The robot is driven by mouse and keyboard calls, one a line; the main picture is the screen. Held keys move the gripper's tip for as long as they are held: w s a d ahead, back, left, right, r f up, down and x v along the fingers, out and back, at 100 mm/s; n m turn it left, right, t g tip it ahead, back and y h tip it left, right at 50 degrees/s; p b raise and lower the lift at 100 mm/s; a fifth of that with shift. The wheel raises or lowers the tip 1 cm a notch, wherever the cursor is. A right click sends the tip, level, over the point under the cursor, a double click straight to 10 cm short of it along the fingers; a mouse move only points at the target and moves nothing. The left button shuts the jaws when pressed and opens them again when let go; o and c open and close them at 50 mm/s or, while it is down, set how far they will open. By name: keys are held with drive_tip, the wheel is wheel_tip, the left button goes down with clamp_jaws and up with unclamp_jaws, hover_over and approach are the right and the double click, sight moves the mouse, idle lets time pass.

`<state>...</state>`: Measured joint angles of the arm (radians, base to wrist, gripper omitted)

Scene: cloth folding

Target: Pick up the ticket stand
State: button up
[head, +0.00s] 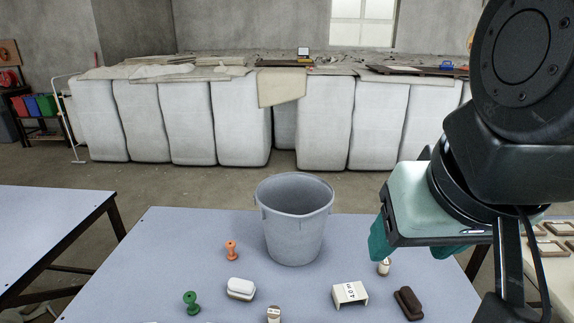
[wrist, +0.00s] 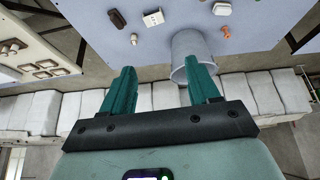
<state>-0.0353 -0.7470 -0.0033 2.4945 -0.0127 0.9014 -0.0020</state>
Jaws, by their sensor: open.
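The ticket stand (head: 350,293) is a small white bracket-like piece with a printed number on its label. It stands on the blue-grey table, at the front right in the head view, and also shows near the top of the wrist view (wrist: 153,18). My gripper (head: 415,250) has teal fingers and is above the right side of the table, higher than the stand and apart from it. In the wrist view my gripper (wrist: 160,74) is open, with nothing held between its fingers.
A grey bucket (head: 295,220) stands behind the stand, to its left. A dark brown brush-like block (head: 408,303) lies close on its right. A small pale object (head: 384,267) is behind it. A white block (head: 240,289), orange (head: 231,250) and green (head: 191,302) knobs lie left.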

drive_tip(key=o, duration=0.7)
drive_tip(key=w+a+f+n+h, duration=0.4)
drive_tip(key=w+a+f+n, duration=0.2)
drive_tip(key=f+n, duration=0.3)
drive_tip(key=w+a+f+n+h, duration=0.5)
drive_tip(key=w+a+f+n, duration=0.1)
drive_tip(key=f+n, duration=0.25)
drive_tip(key=s+a+f+n+t+y, duration=0.2)
drive_tip(key=a+f+n+y, duration=0.1)
drive_tip(key=a+f+n, duration=0.2)
drive_tip(key=s+a+f+n+t+y, duration=0.3)
drive_tip(key=a+f+n, duration=0.3)
drive_tip(key=f, duration=0.4)
drive_tip(key=s+a+f+n+t+y, duration=0.2)
drive_tip(key=a+f+n+t, duration=0.1)
drive_tip(key=a+f+n, duration=0.3)
drive_tip(key=shift+s+a+f+n+y, duration=0.15)
drive_tip(key=shift+s+f+n+y, duration=0.25)
drive_tip(key=shift+f, duration=0.3)
drive_tip(key=shift+w+f, duration=0.15)
drive_tip(key=shift+f, duration=0.15)
drive_tip(key=shift+x, duration=5.05)
drive_tip(key=shift+c, duration=0.3)
